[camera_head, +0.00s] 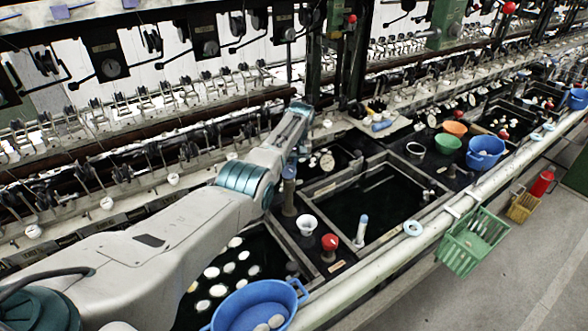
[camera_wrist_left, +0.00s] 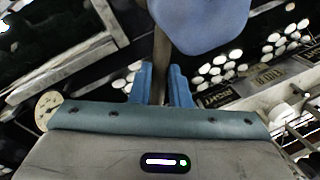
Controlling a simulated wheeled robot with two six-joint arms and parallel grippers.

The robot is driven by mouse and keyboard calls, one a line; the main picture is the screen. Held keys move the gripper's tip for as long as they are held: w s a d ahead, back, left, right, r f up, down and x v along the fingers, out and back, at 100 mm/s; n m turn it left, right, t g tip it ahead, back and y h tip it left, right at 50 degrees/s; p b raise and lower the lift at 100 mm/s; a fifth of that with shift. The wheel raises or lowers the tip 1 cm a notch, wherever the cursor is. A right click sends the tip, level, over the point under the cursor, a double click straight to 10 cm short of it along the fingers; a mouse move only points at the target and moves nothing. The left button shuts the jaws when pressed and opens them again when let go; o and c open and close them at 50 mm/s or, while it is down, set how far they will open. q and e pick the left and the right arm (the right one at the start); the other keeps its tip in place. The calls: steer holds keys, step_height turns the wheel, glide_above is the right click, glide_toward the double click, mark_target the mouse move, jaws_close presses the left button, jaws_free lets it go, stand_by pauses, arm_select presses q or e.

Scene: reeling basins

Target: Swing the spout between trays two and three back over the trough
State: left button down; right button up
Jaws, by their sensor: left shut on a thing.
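My left arm reaches in from the left in the head view, and its gripper (camera_head: 290,168) points down beside the dark basins, largely hidden by the wrist. In the left wrist view my left gripper (camera_wrist_left: 163,85) is shut, its two blue fingers on either side of a narrow metal bar, which looks like the spout (camera_wrist_left: 161,48). A rounded blue piece (camera_wrist_left: 200,18) sits at the bar's far end, close to the camera. A short brownish post (camera_head: 289,203) stands below the gripper. Which way the spout points and the trough cannot be made out. My right gripper is out of view.
A dark basin (camera_head: 328,196) lies right of the gripper, and one with white cocoons (camera_head: 228,267) lies in front. A white cup (camera_head: 307,224), a red knob (camera_head: 329,242) and a blue bowl (camera_head: 262,290) are close by. A pale rail (camera_head: 395,247) runs along the front.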

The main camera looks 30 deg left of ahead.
arm_select(q)
steer(key=shift+s+a+r+n+g+h, duration=0.1)
steer(key=shift+s+a+n, duration=0.3)
steer(key=shift+n, duration=0.5)
steer(key=shift+s+a+f+n+g+h, duration=0.1)
steer(key=shift+s+a+n, duration=0.3)
steer(key=shift+n, duration=0.5)
steer(key=shift+s+a+r+n+g+h, duration=0.1)
steer(key=shift+s+a+n, duration=0.15)
steer(key=shift+a+n, duration=0.45)
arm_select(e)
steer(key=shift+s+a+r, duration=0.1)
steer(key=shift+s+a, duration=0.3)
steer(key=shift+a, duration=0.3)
arm_select(q)
steer(key=shift+d, duration=0.2)
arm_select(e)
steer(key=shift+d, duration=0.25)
arm_select(q)
steer(key=c, duration=1.4)
jaws_free()
steer(key=shift+s, duration=0.1)
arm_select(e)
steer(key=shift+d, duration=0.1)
arm_select(q)
steer(key=shift+o, duration=0.2)
